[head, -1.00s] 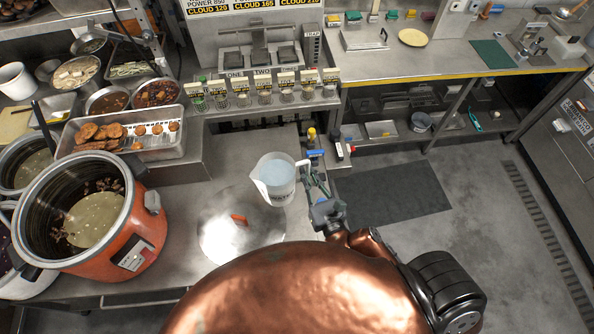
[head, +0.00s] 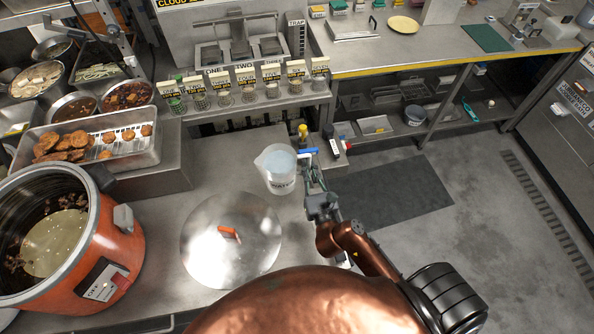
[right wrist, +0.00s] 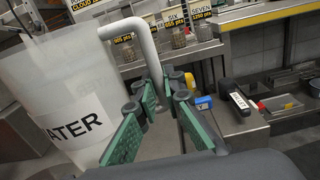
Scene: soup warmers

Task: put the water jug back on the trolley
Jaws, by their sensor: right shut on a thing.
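The water jug (head: 281,183), a translucent white pitcher with pale water inside, is upright over the far right part of a steel top (head: 205,178). Whether its base touches the top I cannot tell. In the right wrist view the jug (right wrist: 50,85) fills the left side, with a "WATER" label and a white handle (right wrist: 148,48). My right gripper (head: 307,172) comes from the right. Its green fingers (right wrist: 160,97) are shut on the lower handle, which they partly hide. I cannot tell whether the steel top is the trolley. My left gripper is not in view.
A round steel lid (head: 205,250) with an orange knob lies just nearer than the jug. An orange soup warmer (head: 118,250) stands at left. Bottles, including a yellow-capped one (head: 303,132), and a black labelled device (head: 332,141) stand close behind and right of the jug.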

